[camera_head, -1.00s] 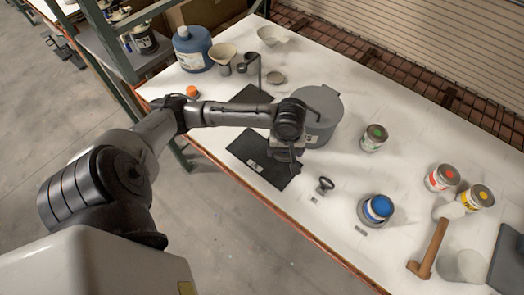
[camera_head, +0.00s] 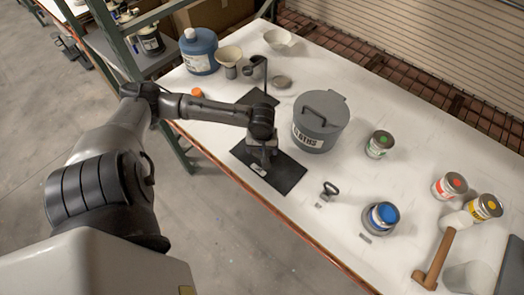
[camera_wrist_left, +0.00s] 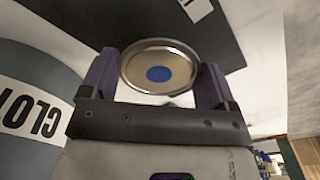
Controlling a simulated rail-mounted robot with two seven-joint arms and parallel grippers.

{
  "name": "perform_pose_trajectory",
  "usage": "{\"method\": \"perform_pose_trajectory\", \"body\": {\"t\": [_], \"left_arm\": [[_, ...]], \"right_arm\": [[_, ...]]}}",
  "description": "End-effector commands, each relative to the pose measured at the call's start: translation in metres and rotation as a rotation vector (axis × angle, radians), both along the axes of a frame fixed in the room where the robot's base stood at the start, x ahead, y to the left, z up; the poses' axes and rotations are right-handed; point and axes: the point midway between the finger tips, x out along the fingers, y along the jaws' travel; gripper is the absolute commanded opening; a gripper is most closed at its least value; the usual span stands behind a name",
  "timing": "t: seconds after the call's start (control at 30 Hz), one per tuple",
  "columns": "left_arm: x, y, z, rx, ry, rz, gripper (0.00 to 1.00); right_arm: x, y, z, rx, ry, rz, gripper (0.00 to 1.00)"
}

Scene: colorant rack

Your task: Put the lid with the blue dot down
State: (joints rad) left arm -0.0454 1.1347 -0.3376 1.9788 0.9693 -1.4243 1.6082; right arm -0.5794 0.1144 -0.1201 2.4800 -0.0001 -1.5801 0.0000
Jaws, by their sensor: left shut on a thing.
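The lid with the blue dot (camera_wrist_left: 158,74) is a round metal disc between the two fingers of my left gripper (camera_wrist_left: 160,80) in the left wrist view. The gripper is shut on its rim. In the head view my left gripper (camera_head: 262,158) is over the black mat (camera_head: 287,178), and the lid is too small to make out there. The mat (camera_wrist_left: 222,40) also shows beyond the lid in the wrist view. A can with a blue open-looking top (camera_head: 381,217) stands to the right on the bench. My right gripper is not in view.
A grey lidded bucket (camera_head: 318,127) stands close to the right of my left gripper. Green-dot (camera_head: 379,144), red-dot (camera_head: 449,186) and yellow-dot (camera_head: 484,208) cans, a mallet (camera_head: 434,262) and a black-handled tool (camera_head: 329,190) are farther right. A blue jug (camera_head: 199,52) stands at the back left.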

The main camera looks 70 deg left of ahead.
Motion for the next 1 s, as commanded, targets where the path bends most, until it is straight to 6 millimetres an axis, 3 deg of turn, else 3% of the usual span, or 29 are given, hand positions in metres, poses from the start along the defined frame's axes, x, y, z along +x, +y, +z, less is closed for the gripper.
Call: {"method": "perform_pose_trajectory", "body": {"t": [0.13,0.5,0.53,0.7,1.0], "left_arm": [[0.000,0.000,-0.020,-0.001,0.000,0.000,0.60],[0.000,0.000,-0.023,-0.001,0.000,0.000,0.60],[0.000,0.000,-0.023,-0.001,0.000,0.000,0.83],[0.000,0.000,-0.023,0.000,0.000,-0.001,0.99],[0.000,0.000,-0.020,0.001,0.000,-0.001,1.00]], "right_arm": [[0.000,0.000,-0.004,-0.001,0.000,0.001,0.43],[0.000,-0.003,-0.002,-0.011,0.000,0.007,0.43],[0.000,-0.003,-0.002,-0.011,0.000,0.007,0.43],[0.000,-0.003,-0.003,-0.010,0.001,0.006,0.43],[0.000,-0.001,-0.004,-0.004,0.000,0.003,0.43]]}}
